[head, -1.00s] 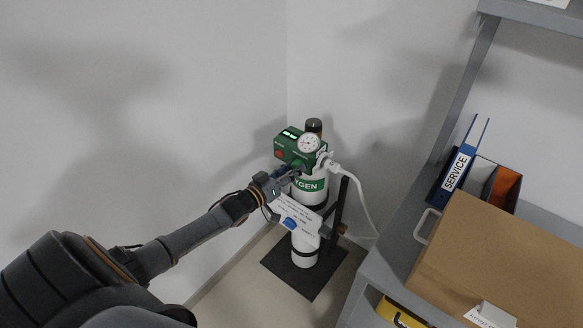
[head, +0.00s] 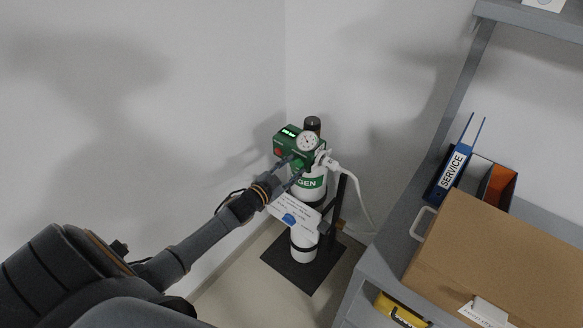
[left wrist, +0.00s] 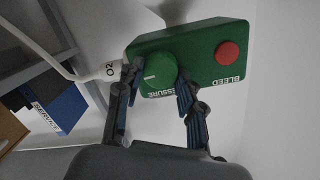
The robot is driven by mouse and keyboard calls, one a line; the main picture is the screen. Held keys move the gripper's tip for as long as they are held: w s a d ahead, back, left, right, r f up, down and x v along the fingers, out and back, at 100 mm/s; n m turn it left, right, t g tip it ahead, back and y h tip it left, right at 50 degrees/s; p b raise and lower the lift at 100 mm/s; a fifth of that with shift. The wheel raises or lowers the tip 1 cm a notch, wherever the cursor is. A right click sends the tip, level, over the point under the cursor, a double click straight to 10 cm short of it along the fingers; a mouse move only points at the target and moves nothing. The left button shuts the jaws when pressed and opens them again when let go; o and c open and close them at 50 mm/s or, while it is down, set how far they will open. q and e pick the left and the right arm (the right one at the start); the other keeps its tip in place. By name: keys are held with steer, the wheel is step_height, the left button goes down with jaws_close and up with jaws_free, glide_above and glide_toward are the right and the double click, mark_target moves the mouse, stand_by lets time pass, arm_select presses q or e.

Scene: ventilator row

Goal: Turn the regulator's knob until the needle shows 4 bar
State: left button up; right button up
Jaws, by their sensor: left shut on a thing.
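The green regulator box (head: 287,138) sits on top of the white oxygen cylinder (head: 310,190). Its round white gauge (head: 307,141) faces up; the needle is too small to read with certainty. The green pressure knob (left wrist: 159,71), with a pale pointer line, shows in the left wrist view on the box's front. My left gripper (head: 291,168) reaches in from the left. In the left wrist view its fingers (left wrist: 158,86) are shut on the knob, one on each side. The gauge is out of the left wrist view. My right gripper is not in view.
A red bleed button (left wrist: 228,55) is beside the knob. A white hose (head: 355,184) runs from the outlet at the right. Walls stand close behind. A grey shelf (head: 372,262) at right holds a cardboard box (head: 480,240) and a blue service binder (head: 453,170).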

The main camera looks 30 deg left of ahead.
arm_select(q)
steer(key=m+b, duration=0.1)
steer(key=m, duration=0.4)
steer(key=shift+d+f+m+y, duration=0.1)
steer(key=shift+d+m+y, duration=0.05)
steer(key=shift+m+y, duration=0.25)
stand_by(0.4)
steer(key=o, duration=1.2)
steer(key=s, duration=0.8)
steer(key=s+r, duration=0.1)
steer(key=s, duration=0.3)
steer(key=shift+a, duration=0.2)
